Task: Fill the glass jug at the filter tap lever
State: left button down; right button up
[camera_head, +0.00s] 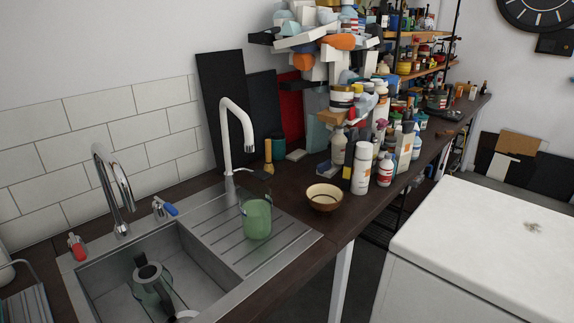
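A clear glass vessel (257,218) with a green lower part stands upright on the steel drainboard, right of the sink basin. Its upper part is transparent; I cannot tell if the green is liquid or glass. A white curved tap (226,135) rises behind it, its spout above and slightly left of the vessel. A small dark lever-like piece shows near the tap's base. Neither gripper is in view.
A chrome tap (113,185) with red (77,246) and blue (170,209) handles stands at the sink (85,275). A brown bowl (324,197) and bottles (361,168) stand right of the drainboard. Cluttered shelves rise behind. A white-topped unit (490,240) is at right.

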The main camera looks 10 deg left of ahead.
aim_at(260, 174)
jog(key=i+l, duration=0.25)
jog(key=l, duration=0.15)
jog(key=i+l, duration=0.5)
jog(key=l, duration=0.25)
jog(key=i+l, duration=0.25)
jog(key=l, duration=0.15)
jog(key=l+u, duration=0.1)
jog(key=u, duration=2.1)
